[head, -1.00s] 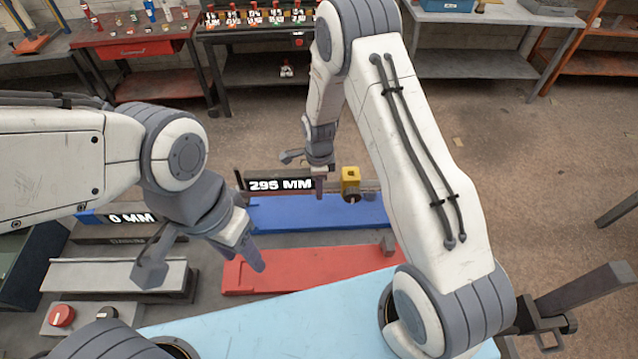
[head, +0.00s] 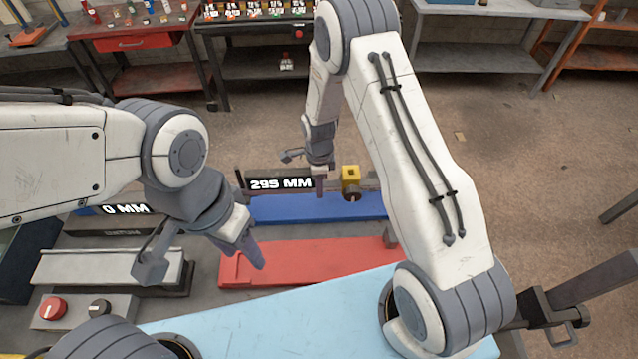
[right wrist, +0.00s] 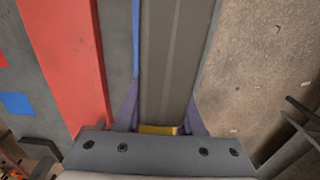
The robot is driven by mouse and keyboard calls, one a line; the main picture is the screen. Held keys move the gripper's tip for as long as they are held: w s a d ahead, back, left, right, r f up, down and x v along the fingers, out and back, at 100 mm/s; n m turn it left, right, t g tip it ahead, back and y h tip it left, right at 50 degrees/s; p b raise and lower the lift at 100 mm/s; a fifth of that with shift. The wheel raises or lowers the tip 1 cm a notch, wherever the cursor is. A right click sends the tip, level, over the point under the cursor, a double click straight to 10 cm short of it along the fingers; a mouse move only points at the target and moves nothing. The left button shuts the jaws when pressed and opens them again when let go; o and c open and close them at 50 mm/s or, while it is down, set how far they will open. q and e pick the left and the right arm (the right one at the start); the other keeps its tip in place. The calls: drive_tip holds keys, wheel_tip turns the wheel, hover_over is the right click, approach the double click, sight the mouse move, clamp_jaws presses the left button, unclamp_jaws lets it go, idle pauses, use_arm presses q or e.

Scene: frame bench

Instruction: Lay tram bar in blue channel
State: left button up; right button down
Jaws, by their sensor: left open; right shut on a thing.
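The tram bar (head: 240,186) is a dark bar with a "295 MM" panel (head: 281,184) and a yellow block (head: 350,174) near its right part. My right gripper (head: 320,184) is shut on it; in the right wrist view the grey bar (right wrist: 172,60) runs between purple fingers. The blue channel (head: 315,208) lies flat on the bench, just nearer than the bar in the head view. I cannot tell the bar's height above the bench. My left gripper (head: 203,259) is open and empty.
A red channel (head: 310,262) lies nearer than the blue one, with a light blue surface (head: 280,315) in front. At left are a "0 MM" unit (head: 125,210), a pale metal block (head: 105,267) and a knob box (head: 78,310). Open floor lies beyond the bench.

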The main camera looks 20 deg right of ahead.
drive_tip(key=shift+w+f+b, duration=0.1)
drive_tip(key=shift+f+b, duration=0.25)
drive_tip(key=shift+f, duration=0.35)
idle(1.5)
drive_tip(key=shift+f+b, duration=1.85)
drive_tip(key=shift+f, duration=0.15)
drive_tip(key=shift+c, duration=2.2)
unclamp_jaws()
drive_tip(key=shift+f, duration=0.1)
wheel_tip(320, 180, up, 11)
drive_tip(key=b, duration=0.3)
drive_tip(key=shift+f, duration=0.2)
